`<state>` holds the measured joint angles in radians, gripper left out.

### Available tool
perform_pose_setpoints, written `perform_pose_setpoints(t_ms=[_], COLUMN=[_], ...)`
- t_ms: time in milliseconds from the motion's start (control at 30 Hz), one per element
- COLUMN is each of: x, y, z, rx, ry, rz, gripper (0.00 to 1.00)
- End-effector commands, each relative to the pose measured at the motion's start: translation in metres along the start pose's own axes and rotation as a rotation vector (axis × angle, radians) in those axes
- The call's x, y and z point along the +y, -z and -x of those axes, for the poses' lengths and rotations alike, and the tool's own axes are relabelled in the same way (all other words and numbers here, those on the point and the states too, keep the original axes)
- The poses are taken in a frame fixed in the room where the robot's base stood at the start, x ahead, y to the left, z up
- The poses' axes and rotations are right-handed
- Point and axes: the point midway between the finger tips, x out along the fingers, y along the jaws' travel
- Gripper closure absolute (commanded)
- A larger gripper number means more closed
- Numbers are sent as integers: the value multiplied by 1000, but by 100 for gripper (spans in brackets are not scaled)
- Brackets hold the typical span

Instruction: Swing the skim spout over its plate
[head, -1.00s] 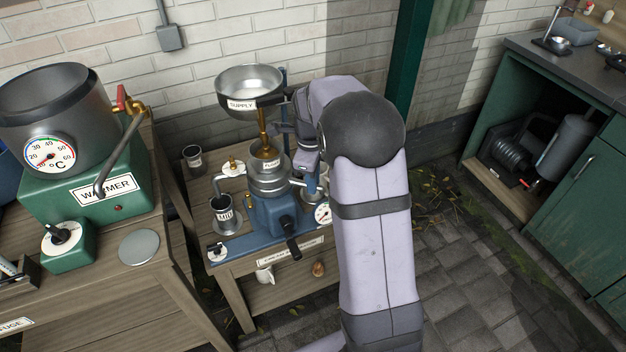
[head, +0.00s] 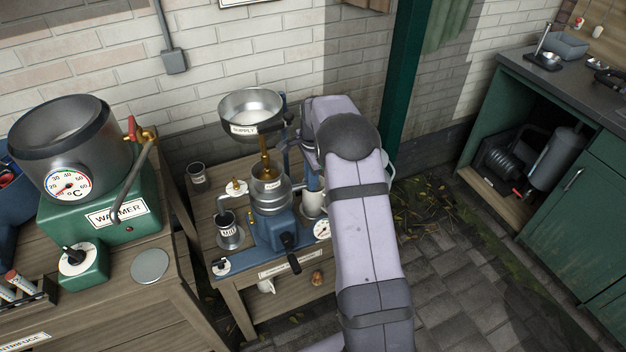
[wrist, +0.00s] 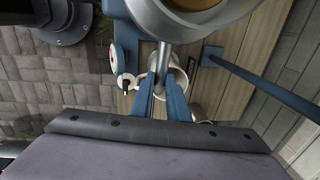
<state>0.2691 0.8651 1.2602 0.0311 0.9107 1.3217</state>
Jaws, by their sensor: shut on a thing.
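The skim spout is a grey metal tube (wrist: 164,60) coming off the separator bowl (wrist: 205,12) in the wrist view. My gripper (wrist: 162,92) has its two blue fingers closed around the tube. A white round vessel (wrist: 182,80) shows below and around the fingertips; the plate under it cannot be made out. In the head view the separator (head: 270,195) stands on a low bench, and my arm hides most of its right side. A white vessel (head: 313,205) stands there beside my arm.
The supply bowl (head: 251,112) stands above the separator. A blue post (wrist: 262,80) stands to the right in the wrist view. A crank (head: 290,258) juts from the separator's front. The warmer (head: 95,190) is at the left, and the paved floor at right is open.

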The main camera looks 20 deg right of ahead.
Motion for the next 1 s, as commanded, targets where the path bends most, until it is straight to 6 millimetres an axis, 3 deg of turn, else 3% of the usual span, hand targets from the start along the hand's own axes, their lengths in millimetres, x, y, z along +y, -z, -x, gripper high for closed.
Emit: perform_pose_setpoints(t_ms=[367, 933, 967, 1000], x=[-24, -28, -28, -28], y=[-3, -4, -4, -4], z=[-2, -2, -2, -2], rx=[-22, -25, -25, -25], ry=[2, 4, 4, 4], rz=[188, 225, 225, 225], gripper=[100, 100, 79, 69])
